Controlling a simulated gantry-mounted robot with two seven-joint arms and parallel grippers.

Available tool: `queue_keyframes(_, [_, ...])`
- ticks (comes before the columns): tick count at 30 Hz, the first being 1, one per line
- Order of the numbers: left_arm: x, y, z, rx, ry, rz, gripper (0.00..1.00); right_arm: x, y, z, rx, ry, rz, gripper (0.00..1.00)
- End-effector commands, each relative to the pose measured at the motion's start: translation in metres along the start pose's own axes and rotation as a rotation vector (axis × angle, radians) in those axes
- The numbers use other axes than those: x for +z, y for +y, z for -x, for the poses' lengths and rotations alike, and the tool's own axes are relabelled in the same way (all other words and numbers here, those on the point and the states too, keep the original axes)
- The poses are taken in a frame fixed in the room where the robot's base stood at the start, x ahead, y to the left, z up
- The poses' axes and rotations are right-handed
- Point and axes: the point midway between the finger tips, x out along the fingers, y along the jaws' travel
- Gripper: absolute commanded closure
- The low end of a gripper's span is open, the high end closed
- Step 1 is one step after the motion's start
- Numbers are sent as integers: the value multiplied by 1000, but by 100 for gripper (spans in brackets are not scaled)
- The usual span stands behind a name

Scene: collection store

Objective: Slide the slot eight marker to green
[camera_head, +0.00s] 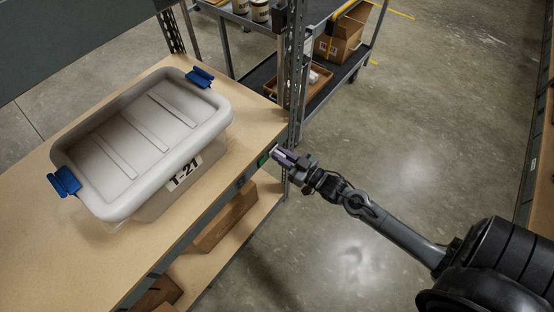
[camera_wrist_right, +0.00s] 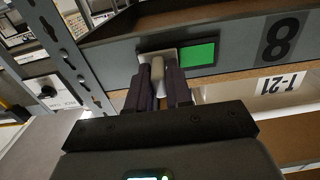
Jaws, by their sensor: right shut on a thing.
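The slot eight marker shows in the right wrist view as a pale rounded knob (camera_wrist_right: 157,68) on a light plate, set in the grey shelf-edge rail (camera_wrist_right: 233,48). A green patch (camera_wrist_right: 198,55) shows just right of the knob. The rail carries a black 8 (camera_wrist_right: 278,38) farther right. My right gripper (camera_wrist_right: 158,82) is shut on the knob, with one dark finger on each side. In the head view my right gripper (camera_head: 277,153) is at the shelf's front edge near the upright, and the green patch (camera_head: 263,160) shows beside it. My left gripper is not in view.
A lidded grey tote (camera_head: 143,135) with blue latches and a T-21 label stands on the wooden shelf (camera_head: 40,235). A perforated metal upright (camera_head: 296,70) rises close to my right gripper. A cart (camera_head: 230,45) stands behind. Open floor lies to the right.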

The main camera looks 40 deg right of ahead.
Motion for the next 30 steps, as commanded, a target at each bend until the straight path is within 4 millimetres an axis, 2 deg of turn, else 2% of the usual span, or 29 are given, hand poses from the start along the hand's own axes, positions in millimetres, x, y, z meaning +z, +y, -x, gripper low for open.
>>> queue_keyframes(1, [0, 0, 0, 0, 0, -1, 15, 2, 6, 0, 11, -3, 2, 100])
queue_keyframes(7, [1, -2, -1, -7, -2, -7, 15, 2, 6, 1, 13, -4, 3, 100])
queue_keyframes(8, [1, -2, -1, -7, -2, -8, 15, 2, 6, 1, 13, -4, 3, 76])
queue_keyframes(11, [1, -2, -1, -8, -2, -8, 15, 2, 6, 1, 12, -3, 3, 61])
queue_keyframes(23, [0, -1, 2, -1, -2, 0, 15, 0, 4, 5, 9, -1, 2, 60])
queue_keyframes(30, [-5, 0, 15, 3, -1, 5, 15, -2, 4, 37, 11, -4, 1, 60])
